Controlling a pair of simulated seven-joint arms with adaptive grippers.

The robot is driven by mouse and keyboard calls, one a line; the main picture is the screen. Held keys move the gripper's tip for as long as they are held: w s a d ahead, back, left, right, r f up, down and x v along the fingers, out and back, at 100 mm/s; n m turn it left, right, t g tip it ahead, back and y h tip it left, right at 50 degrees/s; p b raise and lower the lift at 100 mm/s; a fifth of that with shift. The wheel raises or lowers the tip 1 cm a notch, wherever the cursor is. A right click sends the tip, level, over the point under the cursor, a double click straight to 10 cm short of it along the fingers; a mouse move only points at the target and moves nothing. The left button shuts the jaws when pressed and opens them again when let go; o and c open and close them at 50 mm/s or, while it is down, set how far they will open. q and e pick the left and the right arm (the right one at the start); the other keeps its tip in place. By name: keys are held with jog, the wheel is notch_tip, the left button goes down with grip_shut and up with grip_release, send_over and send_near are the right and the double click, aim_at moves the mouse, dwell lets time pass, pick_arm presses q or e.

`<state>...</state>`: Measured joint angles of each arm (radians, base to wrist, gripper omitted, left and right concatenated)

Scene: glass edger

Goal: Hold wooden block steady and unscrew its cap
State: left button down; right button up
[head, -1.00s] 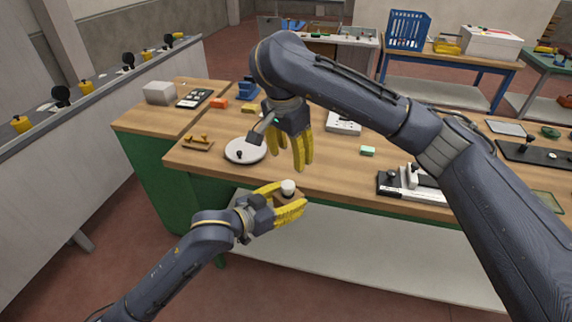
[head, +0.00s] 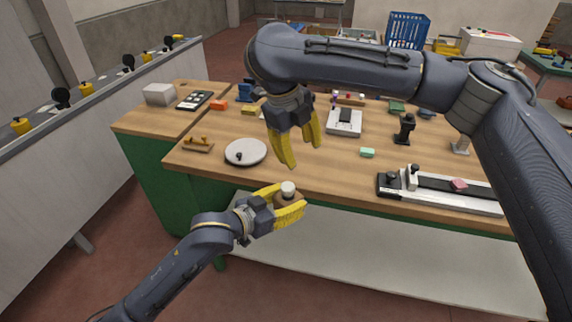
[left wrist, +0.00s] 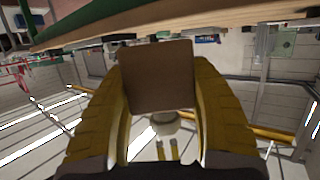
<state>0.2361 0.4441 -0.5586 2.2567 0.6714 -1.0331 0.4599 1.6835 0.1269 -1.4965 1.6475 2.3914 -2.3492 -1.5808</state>
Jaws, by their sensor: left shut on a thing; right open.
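The wooden block (head: 287,198) is a small brown block held in front of the workbench's front edge. Its white cap (head: 288,188) sits on top. My left gripper (head: 284,202) is shut on the block, with a yellow finger on either side. The left wrist view shows the block (left wrist: 158,76) between the fingers and the pale cap (left wrist: 165,122) below it in the picture. My right gripper (head: 303,160) is open and empty, fingers pointing down, above and apart from the cap. Its fingers (left wrist: 167,150) seem to show small and yellow in the left wrist view.
The wooden workbench (head: 330,178) lies just behind the block. On it are a round white plate (head: 246,152), a small wooden tool (head: 198,145), a green piece (head: 367,153) and a long black-and-white fixture (head: 440,190). The space around the held block is clear.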

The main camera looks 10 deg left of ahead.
aim_at(288, 186)
jog(key=f+m, duration=0.1)
jog(key=m, duration=0.6)
jog(key=s+m, duration=0.1)
jog(key=m, duration=0.6)
jog(key=f+m+g, duration=0.1)
jog(key=m, duration=0.7)
jog(key=shift+s+a+f+y, duration=0.15)
jog(key=shift+a+f+y, duration=0.2)
jog(key=shift+a+y, duration=0.05)
jog(key=m, duration=0.3)
jog(key=shift+s+a+f+m, duration=0.2)
jog(key=shift+a+m, duration=0.1)
jog(key=m, duration=0.2)
jog(key=a+m, duration=0.1)
jog(key=m, duration=0.1)
jog(key=shift+s+g+y, duration=0.2)
jog(key=shift+g+y, duration=0.1)
jog(key=shift+y, duration=0.1)
jog(key=m, duration=0.3)
jog(key=shift+s+a+f+m, duration=0.1)
jog(key=shift+s+a+m, duration=0.1)
jog(key=shift+m, duration=0.2)
jog(key=shift+w+d+f, duration=0.1)
jog(key=shift+d+f, duration=0.05)
jog(key=shift+f, duration=1.85)
jog(key=shift+d+f, duration=0.1)
jog(key=shift+f, duration=1.9)
jog(key=shift+c, duration=0.3)
